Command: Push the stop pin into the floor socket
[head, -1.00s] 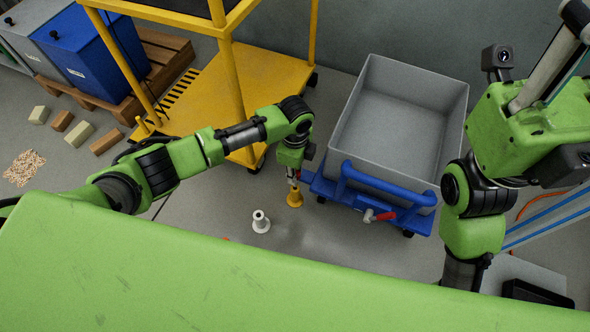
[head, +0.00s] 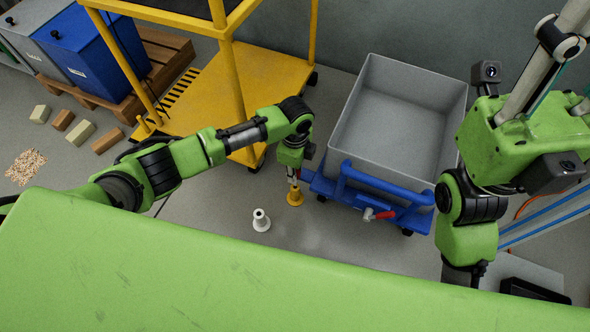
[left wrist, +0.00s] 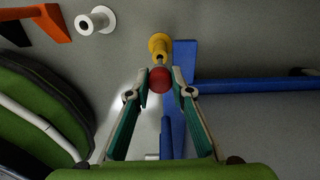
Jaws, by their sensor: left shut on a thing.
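The stop pin shows in the left wrist view as a red ball knob (left wrist: 160,80) between the fingertips of my left gripper (left wrist: 160,84). A short pale shaft shows between the knob and the yellow flanged socket (left wrist: 159,45). In the head view my left gripper (head: 294,174) points down just above the yellow socket (head: 295,197), with the pin between them. How deep the pin's tip sits cannot be told. A white flanged socket (head: 261,221) stands on the floor to the left, also in the left wrist view (left wrist: 97,21). My right gripper is hidden.
A grey tub cart (head: 385,125) with a blue frame and red-handled valve (head: 380,215) stands close right of my left gripper. A yellow trolley (head: 215,95) stands behind. Several blocks (head: 80,134) lie at left. The floor around the white socket is clear.

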